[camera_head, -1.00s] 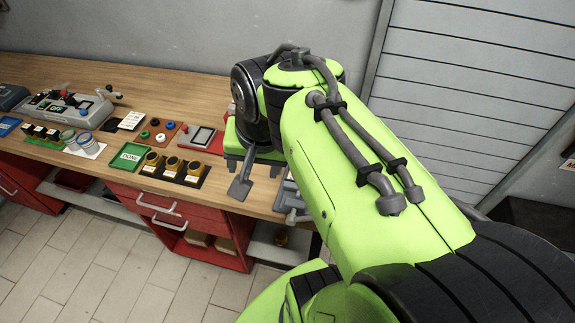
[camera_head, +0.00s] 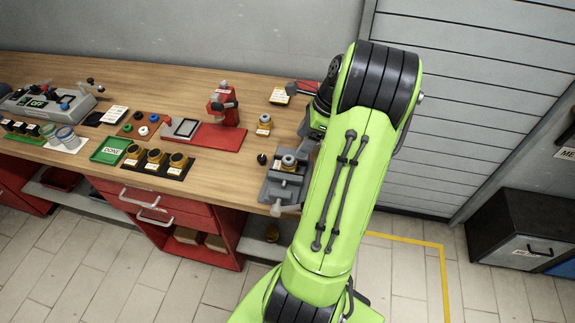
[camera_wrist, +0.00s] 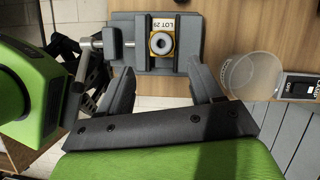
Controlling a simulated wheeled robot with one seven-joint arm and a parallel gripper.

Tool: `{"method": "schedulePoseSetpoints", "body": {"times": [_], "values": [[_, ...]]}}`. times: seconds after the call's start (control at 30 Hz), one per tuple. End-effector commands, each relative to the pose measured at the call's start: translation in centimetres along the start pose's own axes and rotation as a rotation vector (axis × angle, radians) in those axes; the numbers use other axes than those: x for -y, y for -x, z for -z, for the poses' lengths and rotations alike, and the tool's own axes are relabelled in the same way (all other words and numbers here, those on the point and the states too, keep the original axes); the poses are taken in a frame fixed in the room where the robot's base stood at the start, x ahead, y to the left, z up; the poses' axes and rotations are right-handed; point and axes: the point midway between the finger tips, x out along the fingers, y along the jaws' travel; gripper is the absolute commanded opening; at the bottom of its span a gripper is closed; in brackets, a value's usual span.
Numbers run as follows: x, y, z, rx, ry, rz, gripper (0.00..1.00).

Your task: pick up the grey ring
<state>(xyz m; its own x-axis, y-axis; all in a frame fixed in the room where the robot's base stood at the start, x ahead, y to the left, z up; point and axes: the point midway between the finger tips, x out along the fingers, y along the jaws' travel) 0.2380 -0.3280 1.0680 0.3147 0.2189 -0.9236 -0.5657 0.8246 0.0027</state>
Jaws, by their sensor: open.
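A grey ring (camera_wrist: 161,43) with a dark hole sits on a brass-coloured part labelled LOT 29, in the grey vise (camera_wrist: 190,62) at the top of the wrist view. In the head view what looks like the same ring (camera_head: 289,161) is on top of the part in the vise (camera_head: 283,190), near the bench's right end. My gripper (camera_wrist: 162,84) is open and empty, its two fingers spread apart below the ring in the wrist view. The ring lies roughly in line with the gap between them. In the head view my arm hides the gripper.
A red press (camera_head: 222,125) and another brass part (camera_head: 264,125) stand left of my arm on the wooden bench. A green tray (camera_head: 110,150) and several brass parts lie further left. A clear cup (camera_wrist: 250,76) is right of my fingers.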

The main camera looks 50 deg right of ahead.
Motion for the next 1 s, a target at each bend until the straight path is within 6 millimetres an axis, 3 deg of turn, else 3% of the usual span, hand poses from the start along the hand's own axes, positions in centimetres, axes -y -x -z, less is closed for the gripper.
{"method": "schedulePoseSetpoints", "body": {"times": [0.03,0.17,0.4,0.7,1.0], "values": [[0.0,-1.2,0.1,0.001,0.002,-0.002,0.65],[0.0,-2.5,0.0,0.0,0.002,0.0,0.65],[0.3,-6.8,0.0,-0.001,0.003,-0.002,0.65],[0.3,-7.4,-0.1,-0.002,0.002,0.002,0.64],[0.3,-7.4,-0.1,-0.002,0.002,0.001,0.18]]}}
